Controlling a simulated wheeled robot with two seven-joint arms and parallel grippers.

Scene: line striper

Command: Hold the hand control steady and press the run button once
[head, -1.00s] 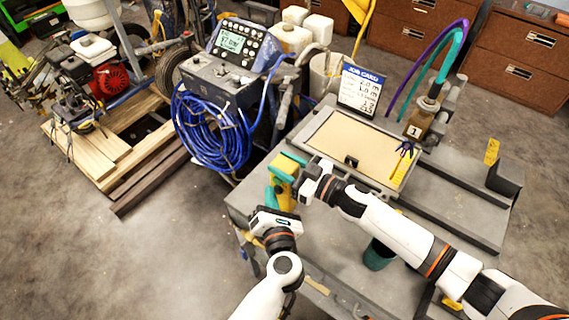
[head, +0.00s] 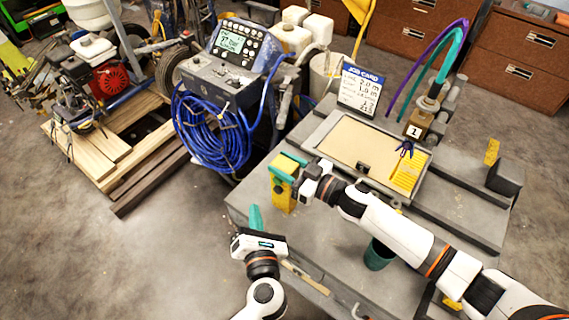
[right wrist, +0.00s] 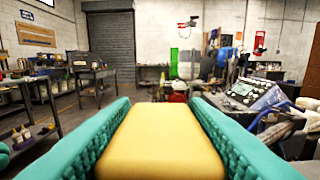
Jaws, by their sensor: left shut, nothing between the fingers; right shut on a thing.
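The hand control (head: 282,195) is a yellow box, upright at the near left corner of the grey cart (head: 300,235). My right gripper (head: 286,164) is shut on its upper part, with teal fingers on either side. In the right wrist view the yellow body (right wrist: 160,142) fills the gap between the teal fingers. My left gripper (head: 254,216) is shut and empty, below and left of the hand control and apart from it. The run button cannot be made out from here.
The striper console (head: 235,45) with a lit screen and a blue hose coil (head: 212,130) stands left of the cart. A beige board (head: 350,145) with yellow stripes (head: 406,175), a job card (head: 359,88) and a green cup (head: 378,255) are on the cart.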

